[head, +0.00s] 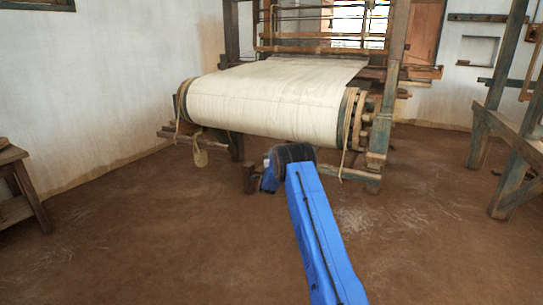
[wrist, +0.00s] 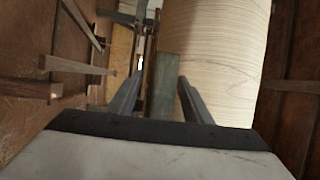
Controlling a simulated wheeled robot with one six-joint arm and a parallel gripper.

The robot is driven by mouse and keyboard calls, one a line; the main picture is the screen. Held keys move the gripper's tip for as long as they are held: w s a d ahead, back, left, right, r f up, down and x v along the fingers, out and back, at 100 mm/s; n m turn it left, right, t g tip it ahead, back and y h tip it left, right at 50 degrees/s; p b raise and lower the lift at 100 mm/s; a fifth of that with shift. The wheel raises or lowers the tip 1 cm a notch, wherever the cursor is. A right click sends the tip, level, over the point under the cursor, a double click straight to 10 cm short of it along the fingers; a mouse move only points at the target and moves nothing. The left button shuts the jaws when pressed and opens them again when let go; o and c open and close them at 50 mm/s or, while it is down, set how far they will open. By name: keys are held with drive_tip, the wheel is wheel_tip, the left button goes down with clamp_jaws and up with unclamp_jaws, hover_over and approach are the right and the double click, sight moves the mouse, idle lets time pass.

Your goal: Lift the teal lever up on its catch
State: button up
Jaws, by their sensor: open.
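A flat grey-teal piece (wrist: 166,85) shows between the fingers of my gripper (wrist: 160,80) in the wrist view, beside the cloth roll. It may be the teal lever, but I cannot tell for sure. My gripper is open, one finger on each side of this piece. I see no clear contact, and the piece's lower end is hidden behind the gripper's body. No catch can be made out. In the head view my blue arm reaches to the front of the loom, and the fingers cannot be made out there.
The cream cloth roll (head: 265,108) spans the loom's front; it also shows in the wrist view (wrist: 225,60). A teal-grey loom post (head: 380,135) stands at its right end. A wooden bench (head: 18,180) is at far left, another frame (head: 510,150) at right. The front floor is clear.

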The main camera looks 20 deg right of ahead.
drive_tip(key=shift+x, duration=1.5)
drive_tip(key=shift+s, duration=0.1)
clamp_jaws()
wheel_tip(320, 180, up, 8)
drive_tip(key=m+h, duration=0.1)
drive_tip(key=shift+s+d+f+m, duration=0.2)
drive_tip(key=shift+s+f+m, duration=0.05)
drive_tip(key=shift+m, duration=0.05)
unclamp_jaws()
drive_tip(key=shift+f, duration=0.15)
